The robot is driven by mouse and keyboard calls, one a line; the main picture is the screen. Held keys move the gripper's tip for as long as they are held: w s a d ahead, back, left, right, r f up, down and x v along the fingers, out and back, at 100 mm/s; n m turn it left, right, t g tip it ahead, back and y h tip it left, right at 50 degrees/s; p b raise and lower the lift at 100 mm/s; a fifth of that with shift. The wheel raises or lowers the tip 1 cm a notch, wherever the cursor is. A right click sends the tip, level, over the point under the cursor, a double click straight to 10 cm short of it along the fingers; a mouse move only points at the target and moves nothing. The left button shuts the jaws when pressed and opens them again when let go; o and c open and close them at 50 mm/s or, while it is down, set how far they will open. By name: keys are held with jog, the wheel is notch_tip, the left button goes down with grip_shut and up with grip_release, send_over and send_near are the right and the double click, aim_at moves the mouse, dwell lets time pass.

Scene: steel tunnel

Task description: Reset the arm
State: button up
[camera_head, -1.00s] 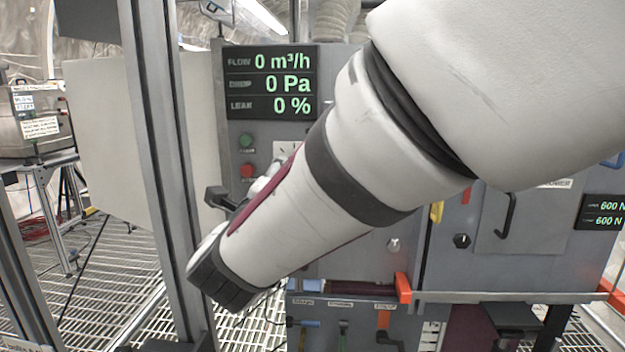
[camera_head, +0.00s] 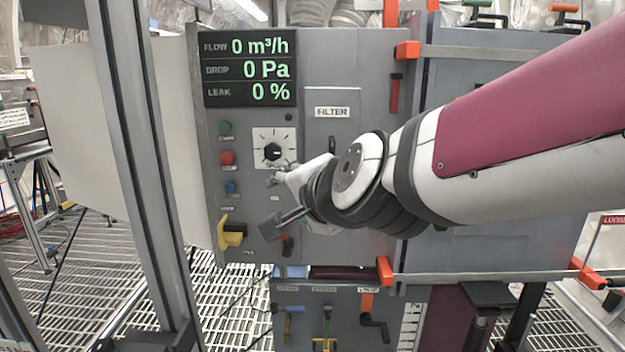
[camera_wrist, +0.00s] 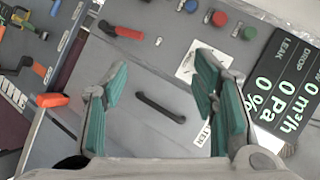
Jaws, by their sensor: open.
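My arm reaches in from the right in the head view, with a white and maroon forearm. My gripper (camera_wrist: 163,105) is open in the wrist view, its two teal-padded fingers apart with nothing between them. Past the fingers is the grey panel with a dark bar handle (camera_wrist: 160,107). In the head view, the wrist is in front of the panel (camera_head: 345,60), just below the FILTER label (camera_head: 332,111). The gripper end is mostly hidden behind the wrist there, so contact with the panel cannot be told.
The display (camera_head: 247,68) reads zeros. A dial (camera_head: 273,151), green button (camera_head: 225,128), red button (camera_head: 227,158) and yellow lever (camera_head: 231,232) are left of my wrist. A metal post (camera_head: 150,170) stands at the left. Orange-ended rails (camera_head: 480,278) run below my arm.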

jog(key=s+d+f+n+g+h, duration=0.2)
jog(key=s+d+f+n+g, duration=0.15)
jog(key=s+d, duration=0.5)
jog(key=s+d+f+n+g+h, duration=0.15)
jog(key=s+d+f+g, duration=0.35)
jog(key=s, duration=0.7)
jog(key=s+d+f+n+g+h, duration=0.2)
jog(key=s+d+f+n, duration=0.15)
jog(key=s+d, duration=0.6)
notch_tip(320, 180, up, 23)
jog(key=s+t+p, duration=0.1)
jog(key=t+p, duration=0.2)
jog(key=p, duration=1.7)
jog(key=shift+s+a+n, duration=0.15)
jog(key=shift+a+n, duration=0.2)
jog(key=shift+a, duration=0.1)
